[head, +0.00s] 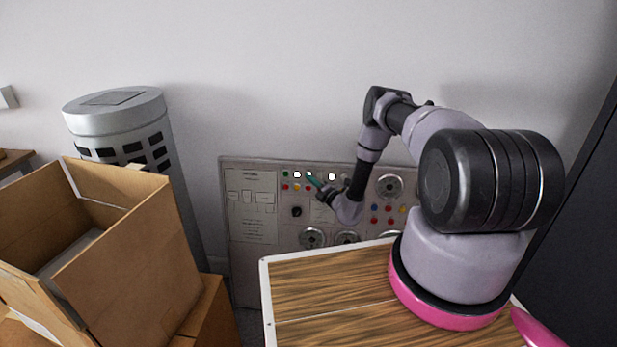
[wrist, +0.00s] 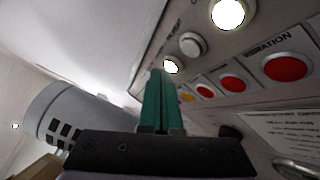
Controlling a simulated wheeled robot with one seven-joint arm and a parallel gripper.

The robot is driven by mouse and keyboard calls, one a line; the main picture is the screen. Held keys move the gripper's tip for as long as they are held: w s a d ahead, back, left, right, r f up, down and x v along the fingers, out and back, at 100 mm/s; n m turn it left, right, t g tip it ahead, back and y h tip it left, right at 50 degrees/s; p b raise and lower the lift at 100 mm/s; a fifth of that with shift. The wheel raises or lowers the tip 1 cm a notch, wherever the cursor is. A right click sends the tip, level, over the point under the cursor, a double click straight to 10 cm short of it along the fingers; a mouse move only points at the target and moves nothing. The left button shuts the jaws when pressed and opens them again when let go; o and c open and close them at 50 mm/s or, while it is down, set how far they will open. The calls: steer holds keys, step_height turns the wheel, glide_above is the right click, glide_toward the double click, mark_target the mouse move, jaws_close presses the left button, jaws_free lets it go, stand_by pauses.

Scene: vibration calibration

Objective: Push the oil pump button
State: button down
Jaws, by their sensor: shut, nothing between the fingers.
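The control panel (head: 250,212) stands against the wall and carries several buttons and dials. My gripper (head: 311,178) is in front of its upper button rows, with teal fingers shut and empty. In the wrist view the shut fingertips (wrist: 157,74) point toward the far end of the rows, just below a small lit white button (wrist: 173,66). A grey-white button (wrist: 192,44) and a larger lit white button (wrist: 229,13) follow in the same row. I cannot read which one is the oil pump button, or tell whether the fingertips touch the panel.
Red buttons (wrist: 286,67) and a yellow one (wrist: 186,94) form the lower row. A grey cylinder (head: 117,115) stands left of the panel, with an open cardboard box (head: 130,255) in front. A wood-topped surface (head: 310,290) lies below my arm. A dark upright surface (head: 580,200) is at right.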

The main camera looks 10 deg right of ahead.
steer(key=shift+w+d, duration=0.1)
steer(key=shift+w, duration=0.25)
stand_by(0.4)
stand_by(0.3)
steer(key=shift+s+a+r, duration=0.1)
steer(key=shift+s+a, duration=0.1)
steer(key=shift+s, duration=0.55)
steer(key=shift+s, duration=0.1)
steer(key=s, duration=0.1)
steer(key=s+a, duration=0.1)
steer(key=s, duration=0.1)
steer(key=s+r, duration=0.1)
steer(key=shift+s+a, duration=0.2)
steer(key=shift+a, duration=0.05)
